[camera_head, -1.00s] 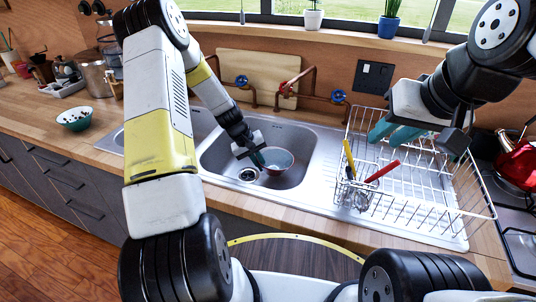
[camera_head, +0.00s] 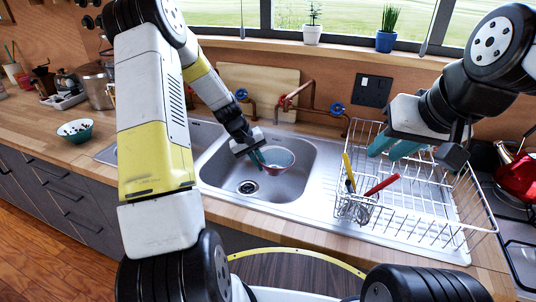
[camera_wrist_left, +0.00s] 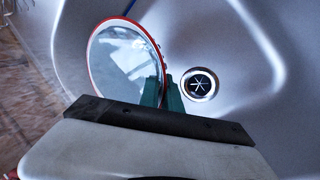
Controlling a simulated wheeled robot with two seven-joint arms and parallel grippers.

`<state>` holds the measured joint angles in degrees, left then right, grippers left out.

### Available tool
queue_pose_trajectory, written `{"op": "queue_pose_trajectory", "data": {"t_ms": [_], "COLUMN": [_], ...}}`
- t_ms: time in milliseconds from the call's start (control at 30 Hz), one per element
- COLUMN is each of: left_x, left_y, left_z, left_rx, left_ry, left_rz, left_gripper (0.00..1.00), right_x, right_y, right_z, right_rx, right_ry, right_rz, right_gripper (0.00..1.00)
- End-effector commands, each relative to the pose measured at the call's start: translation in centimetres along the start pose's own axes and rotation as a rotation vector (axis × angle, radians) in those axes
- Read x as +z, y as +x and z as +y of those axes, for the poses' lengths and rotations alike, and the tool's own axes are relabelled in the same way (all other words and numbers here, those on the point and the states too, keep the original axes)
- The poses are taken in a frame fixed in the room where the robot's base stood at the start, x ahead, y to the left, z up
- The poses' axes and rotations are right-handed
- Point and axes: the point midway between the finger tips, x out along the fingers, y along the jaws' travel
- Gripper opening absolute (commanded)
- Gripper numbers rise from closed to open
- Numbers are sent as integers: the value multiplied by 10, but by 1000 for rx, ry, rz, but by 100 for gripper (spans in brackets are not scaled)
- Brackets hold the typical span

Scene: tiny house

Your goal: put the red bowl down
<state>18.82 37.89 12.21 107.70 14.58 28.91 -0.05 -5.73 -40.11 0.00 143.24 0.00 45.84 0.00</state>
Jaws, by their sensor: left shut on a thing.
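The red bowl (camera_head: 280,159) is in the sink basin (camera_head: 294,187) in the head view, with a red outside and a pale bluish inside. My left gripper (camera_head: 259,158) reaches down into the basin and is shut on the bowl's left rim. In the left wrist view the bowl (camera_wrist_left: 122,62) shows its red rim, with the teal fingers (camera_wrist_left: 163,92) at its edge beside the drain. Whether the bowl touches the basin floor cannot be told. My right gripper (camera_head: 395,146) hangs over the dish rack with its teal fingers apart, and appears empty.
A wire dish rack (camera_head: 440,215) with red-handled and yellow-handled utensils stands right of the sink. A teal bowl (camera_head: 75,130) sits on the left counter. Red-brown taps (camera_head: 300,98) rise behind the sink. A red kettle (camera_head: 518,172) is at far right.

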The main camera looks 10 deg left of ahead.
Motion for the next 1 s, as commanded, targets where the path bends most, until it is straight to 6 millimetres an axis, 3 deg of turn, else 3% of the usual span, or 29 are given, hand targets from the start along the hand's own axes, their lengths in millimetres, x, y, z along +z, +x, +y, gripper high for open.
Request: {"op": "queue_pose_trajectory", "data": {"t_ms": [233,600,1000], "left_x": [-1,-1,-1], "left_y": [-8,-48,-67], "left_z": [4,22,31], "left_rx": [1,1,2], "left_ry": [1,1,2], "left_rz": [3,4,3], "left_gripper": [0,0,0], "right_x": [0,0,0], "right_y": [0,0,0], "right_z": [0,0,0], "right_rx": [0,0,0], "right_ry": [0,0,0], "right_rz": [0,0,0], "right_gripper": [29,29,29]}}
